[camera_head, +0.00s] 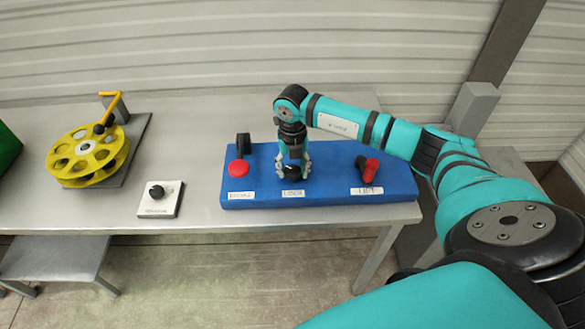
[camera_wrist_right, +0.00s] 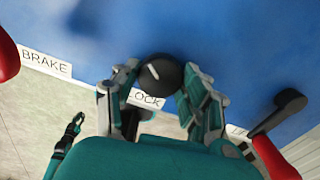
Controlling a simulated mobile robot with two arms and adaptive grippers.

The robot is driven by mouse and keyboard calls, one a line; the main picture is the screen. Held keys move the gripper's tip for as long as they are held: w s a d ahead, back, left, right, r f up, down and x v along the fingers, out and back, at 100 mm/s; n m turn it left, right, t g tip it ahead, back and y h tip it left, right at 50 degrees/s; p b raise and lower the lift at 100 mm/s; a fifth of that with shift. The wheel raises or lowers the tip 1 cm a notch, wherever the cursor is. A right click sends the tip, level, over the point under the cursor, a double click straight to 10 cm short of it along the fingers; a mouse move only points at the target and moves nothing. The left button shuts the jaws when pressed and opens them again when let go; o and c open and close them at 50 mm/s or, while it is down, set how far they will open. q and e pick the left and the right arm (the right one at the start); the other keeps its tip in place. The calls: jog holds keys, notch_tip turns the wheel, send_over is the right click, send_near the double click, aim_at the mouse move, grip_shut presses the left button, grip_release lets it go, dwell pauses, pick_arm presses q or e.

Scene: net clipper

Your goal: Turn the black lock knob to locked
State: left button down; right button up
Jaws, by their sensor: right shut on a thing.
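The black lock knob (camera_head: 292,172) stands on the blue panel (camera_head: 330,196), behind the LOCK label (camera_head: 293,193). My right gripper (camera_head: 293,168) points down over it and is shut on it, one finger on each side. In the right wrist view the round knob (camera_wrist_right: 160,74) sits between the fingertips. A short white mark on its top runs slantwise; I cannot tell which lock state it shows. A teal and black part (camera_wrist_right: 68,140), perhaps my left gripper, shows low at the left of the wrist view, its jaws unclear.
On the panel, a red-tipped brake lever (camera_head: 239,167) stands left of the knob and a red-handled lift lever (camera_head: 368,168) right. A white plate with a black knob (camera_head: 158,194) and a yellow reel (camera_head: 85,158) with a crank lie further left on the grey table (camera_head: 200,215).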

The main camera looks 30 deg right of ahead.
aim_at(293, 169)
jog(key=m, duration=0.5)
jog(key=shift+w+r+m, duration=0.1)
jog(key=shift+m, duration=0.2)
jog(key=m, duration=0.4)
jog(key=shift+m+p, duration=0.35)
jog(key=shift+m, duration=0.05)
jog(key=shift+o, duration=0.2)
jog(key=shift+m, duration=0.3)
jog(key=o, duration=1.1)
jog(key=shift+o, duration=0.2)
notch_tip(293, 169, up, 12)
